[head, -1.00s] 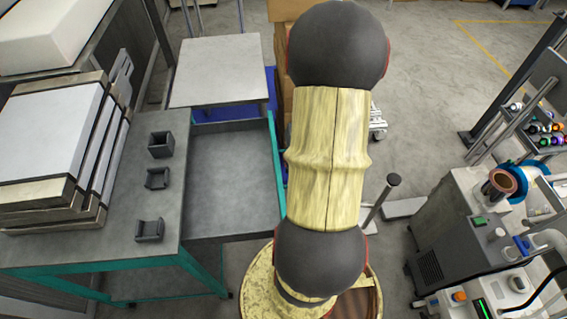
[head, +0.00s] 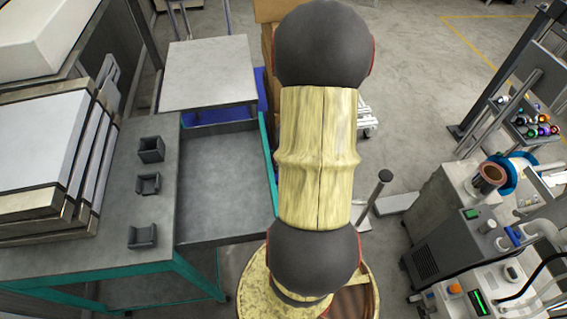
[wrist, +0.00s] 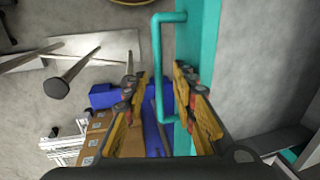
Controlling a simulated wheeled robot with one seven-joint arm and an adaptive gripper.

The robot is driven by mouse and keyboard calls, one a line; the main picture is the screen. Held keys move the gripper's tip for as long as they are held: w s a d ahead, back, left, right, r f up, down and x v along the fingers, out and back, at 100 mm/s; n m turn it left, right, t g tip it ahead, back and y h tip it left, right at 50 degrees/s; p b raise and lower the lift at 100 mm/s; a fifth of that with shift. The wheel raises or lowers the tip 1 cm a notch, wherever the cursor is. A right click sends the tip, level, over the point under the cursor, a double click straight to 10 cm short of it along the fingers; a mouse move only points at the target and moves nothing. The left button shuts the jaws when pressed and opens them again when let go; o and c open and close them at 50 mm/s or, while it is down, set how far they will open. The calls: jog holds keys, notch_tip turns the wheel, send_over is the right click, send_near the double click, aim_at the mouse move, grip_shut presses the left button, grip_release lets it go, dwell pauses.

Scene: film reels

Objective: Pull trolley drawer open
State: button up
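The trolley (head: 118,208) stands at the left in the head view, with a grey top and teal frame. Its grey drawer (head: 215,190) sticks out to the right, well open and empty where visible. The drawer's teal front (head: 266,150) is partly hidden by my arm. In the wrist view, the teal front (wrist: 205,45) carries a teal bar handle (wrist: 157,55). My gripper (wrist: 158,85) is open, with one finger on each side of the lower part of the handle in the picture. Whether a finger touches it is unclear. My gripper is hidden in the head view.
Several dark holders (head: 147,184) and stacked pale-topped cases (head: 40,150) sit on the trolley. A small grey table (head: 210,70) stands behind the drawer, near cardboard boxes (wrist: 95,140). Machines (head: 450,235) stand at the right. The floor between has some free room.

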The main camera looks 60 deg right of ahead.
notch_tip(320, 180, up, 12)
jog(key=s+d, duration=0.1)
jog(key=s, duration=0.1)
jog(key=shift+d+f, duration=0.15)
jog(key=shift+d, duration=0.1)
dwell(0.6)
